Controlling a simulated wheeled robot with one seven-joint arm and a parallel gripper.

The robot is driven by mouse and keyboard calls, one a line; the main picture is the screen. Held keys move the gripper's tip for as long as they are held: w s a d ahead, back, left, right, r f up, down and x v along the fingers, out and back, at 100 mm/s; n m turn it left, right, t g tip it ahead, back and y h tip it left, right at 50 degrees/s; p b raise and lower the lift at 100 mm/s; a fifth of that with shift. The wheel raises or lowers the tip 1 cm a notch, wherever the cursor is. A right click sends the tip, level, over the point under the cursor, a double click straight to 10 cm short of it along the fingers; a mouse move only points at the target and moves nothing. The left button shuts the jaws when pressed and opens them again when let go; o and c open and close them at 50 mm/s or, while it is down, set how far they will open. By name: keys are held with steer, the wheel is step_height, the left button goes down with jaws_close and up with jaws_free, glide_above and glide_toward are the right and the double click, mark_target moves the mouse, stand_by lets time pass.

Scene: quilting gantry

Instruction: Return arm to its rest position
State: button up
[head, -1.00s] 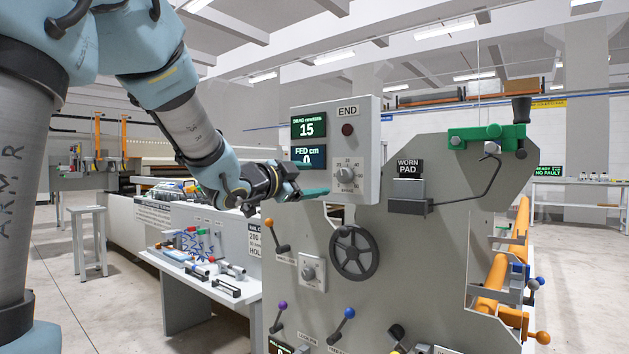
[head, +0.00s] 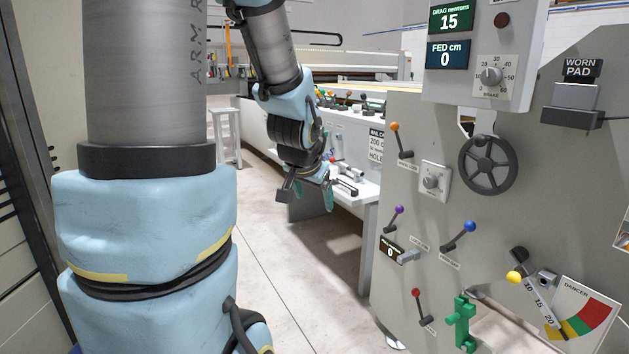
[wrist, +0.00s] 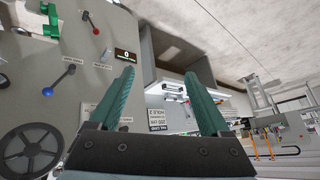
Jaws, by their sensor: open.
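My gripper (head: 310,192) hangs at the end of my bent arm, left of the grey machine panel (head: 405,130) in the head view. It points downward and is clear of the panel. In the wrist view my gripper (wrist: 160,100) shows two teal fingers spread apart with nothing between them.
The panel carries a black handwheel (head: 488,165), a blue-knobbed lever (head: 458,238), a purple-knobbed lever (head: 392,218), a red-knobbed lever (head: 421,308) and a green clamp (head: 461,322). A white bench (head: 362,195) with tools stands behind my gripper. Bare floor (head: 300,270) lies below.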

steer(key=s+a+f+n+g+y, duration=0.1)
steer(key=s+a+f+n+g, duration=0.25)
steer(key=s, duration=0.35)
steer(key=s+a+f+n+g, duration=0.2)
steer(key=s+a+f, duration=0.15)
steer(key=s, duration=0.25)
step_height(320, 180, up, 15)
steer(key=p, duration=1.5)
steer(key=shift+s+d, duration=0.15)
steer(key=shift+d, duration=0.05)
steer(key=shift+d+m, duration=0.1)
steer(key=shift+m, duration=0.15)
